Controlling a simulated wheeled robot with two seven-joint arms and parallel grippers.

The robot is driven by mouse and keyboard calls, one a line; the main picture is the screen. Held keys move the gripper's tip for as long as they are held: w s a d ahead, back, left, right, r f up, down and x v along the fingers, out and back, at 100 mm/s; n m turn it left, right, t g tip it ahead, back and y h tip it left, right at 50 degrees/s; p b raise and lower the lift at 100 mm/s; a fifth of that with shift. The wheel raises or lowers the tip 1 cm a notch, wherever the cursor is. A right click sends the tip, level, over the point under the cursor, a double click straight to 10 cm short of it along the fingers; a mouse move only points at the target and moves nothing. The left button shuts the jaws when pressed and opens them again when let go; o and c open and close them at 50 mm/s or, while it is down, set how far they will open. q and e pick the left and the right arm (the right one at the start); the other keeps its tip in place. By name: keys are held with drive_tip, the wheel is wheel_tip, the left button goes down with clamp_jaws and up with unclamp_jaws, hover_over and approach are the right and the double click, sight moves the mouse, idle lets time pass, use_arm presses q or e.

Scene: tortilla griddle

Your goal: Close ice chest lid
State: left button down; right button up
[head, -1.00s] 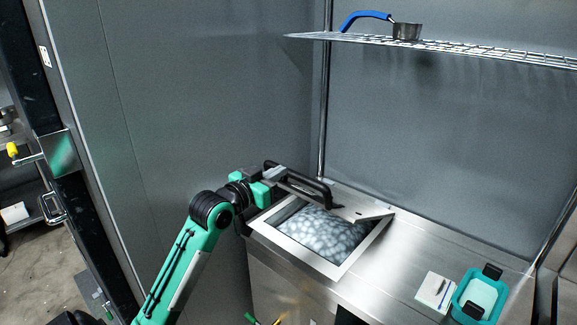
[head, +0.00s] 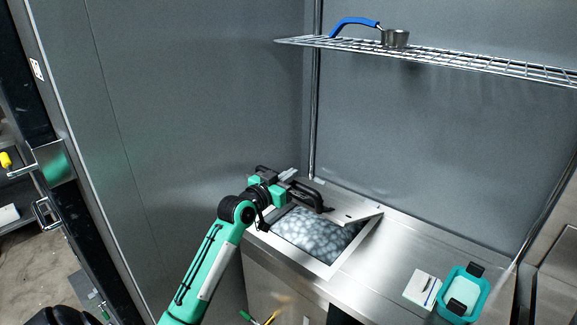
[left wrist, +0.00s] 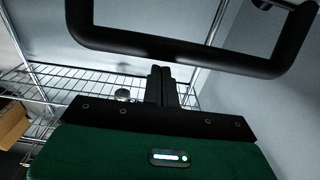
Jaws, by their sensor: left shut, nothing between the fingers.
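The ice chest (head: 330,262) is a metal bin set into the counter, its opening showing pale ice. Its metal lid (head: 358,215) is raised at the back of the opening. A black bar handle (head: 318,196) shows above the opening and looms large across the top of the left wrist view (left wrist: 180,52). My left gripper (head: 298,188) is shut and empty beside this handle, partly hidden in the head view. In the left wrist view its fingers (left wrist: 158,88) point at the bar; I cannot tell if they touch. My right gripper is not in view.
The counter between the chest and white block is clear. A wall rises behind the arm.

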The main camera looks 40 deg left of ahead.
use_arm(q)
drive_tip(key=shift+f, duration=0.3)
